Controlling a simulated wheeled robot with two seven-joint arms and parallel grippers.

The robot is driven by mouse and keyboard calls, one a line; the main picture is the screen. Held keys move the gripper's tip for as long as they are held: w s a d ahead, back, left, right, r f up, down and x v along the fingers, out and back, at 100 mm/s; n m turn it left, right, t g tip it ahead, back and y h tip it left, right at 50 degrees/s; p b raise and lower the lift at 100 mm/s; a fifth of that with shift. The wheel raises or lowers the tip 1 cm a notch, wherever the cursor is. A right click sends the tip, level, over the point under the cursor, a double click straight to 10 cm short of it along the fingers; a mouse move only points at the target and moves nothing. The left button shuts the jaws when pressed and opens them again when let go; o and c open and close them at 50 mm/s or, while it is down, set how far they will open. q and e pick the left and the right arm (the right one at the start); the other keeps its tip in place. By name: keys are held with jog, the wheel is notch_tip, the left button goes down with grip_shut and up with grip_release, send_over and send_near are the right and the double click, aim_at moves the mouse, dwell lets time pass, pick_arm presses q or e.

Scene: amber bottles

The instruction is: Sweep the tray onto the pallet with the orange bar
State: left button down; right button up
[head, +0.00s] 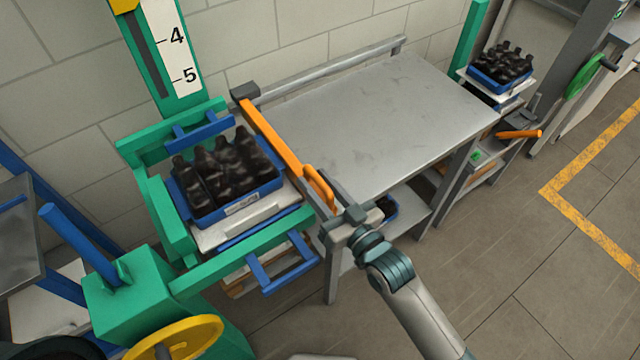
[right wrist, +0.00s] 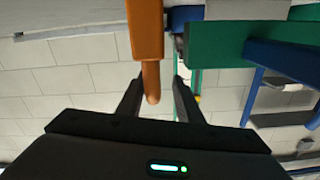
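The blue tray (head: 236,206) holds several dark bottles and sits at the left in the head view, on the white pallet (head: 218,234) inside a green lift frame. The orange bar (head: 272,135) lies along the left end of the grey table, beside the tray. Its orange handle (head: 320,187) is at the near end. My right gripper (head: 338,212) is at that handle. In the right wrist view the fingers (right wrist: 157,98) are apart, with the orange handle end (right wrist: 151,82) between them and gaps on both sides. My left gripper is not in view.
The grey table top (head: 385,125) is bare, with a metal rail (head: 330,68) along its back. A second blue tray of bottles (head: 500,70) stands at the back right. A yellow wheel (head: 175,338) and blue levers are at the lower left. Open floor lies right.

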jog(key=shift+s+d+f, duration=0.1)
jog(key=shift+s+d, duration=0.2)
jog(key=shift+d, duration=0.15)
jog(key=b+v, duration=0.5)
jog(key=v, duration=1.1)
jog(key=shift+s+b, duration=0.3)
jog(key=shift+b, duration=0.05)
